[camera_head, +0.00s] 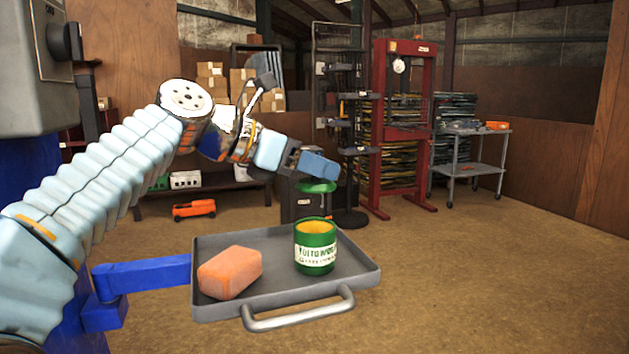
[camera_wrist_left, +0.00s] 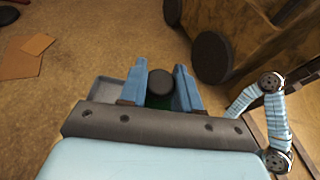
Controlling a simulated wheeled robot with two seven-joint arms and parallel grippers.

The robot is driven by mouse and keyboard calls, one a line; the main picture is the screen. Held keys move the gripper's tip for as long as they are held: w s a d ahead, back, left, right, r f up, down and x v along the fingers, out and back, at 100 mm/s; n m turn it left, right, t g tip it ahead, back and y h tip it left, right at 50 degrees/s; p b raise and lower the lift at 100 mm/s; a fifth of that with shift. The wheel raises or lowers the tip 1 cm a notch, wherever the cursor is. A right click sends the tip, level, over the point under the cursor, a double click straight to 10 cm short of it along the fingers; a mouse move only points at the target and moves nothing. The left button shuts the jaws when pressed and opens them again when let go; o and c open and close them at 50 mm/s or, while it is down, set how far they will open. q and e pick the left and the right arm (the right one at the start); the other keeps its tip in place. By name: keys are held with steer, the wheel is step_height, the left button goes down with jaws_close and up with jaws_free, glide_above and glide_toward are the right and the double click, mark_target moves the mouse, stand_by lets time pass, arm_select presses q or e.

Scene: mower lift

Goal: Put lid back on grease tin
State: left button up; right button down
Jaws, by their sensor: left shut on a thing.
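The green grease tin (camera_head: 314,259) stands upright on the tray, its top open and yellow-orange grease showing inside. My left gripper (camera_head: 318,168) is above the tin and shut on the green lid (camera_head: 317,187), which hangs roughly level over the tin with a clear gap between them. In the left wrist view, a dark round knob (camera_wrist_left: 160,84) sits between the two blue fingertips, with a little of the green lid (camera_wrist_left: 159,102) showing below it. My right gripper is in neither view.
The grey tray (camera_head: 355,268) has a raised rim and a front handle (camera_head: 298,312). An orange block (camera_head: 230,272) lies on its left side, apart from the tin. A blue bracket (camera_head: 150,275) meets the tray's left side. Open floor lies to the right.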

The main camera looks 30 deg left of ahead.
arm_select(q)
steer(key=shift+w+a+f, duration=0.1)
steer(key=shift+w+a, duration=0.05)
steer(key=shift+w, duration=0.05)
steer(key=shift+f, duration=0.25)
steer(key=shift+f+b, duration=1.6)
steer(key=shift+f, duration=1.15)
steer(key=shift+r+p, duration=0.1)
steer(key=shift+p, duration=0.5)
steer(key=shift+f, duration=0.2)
steer(key=shift+p, duration=0.4)
steer(key=o, duration=1.6)
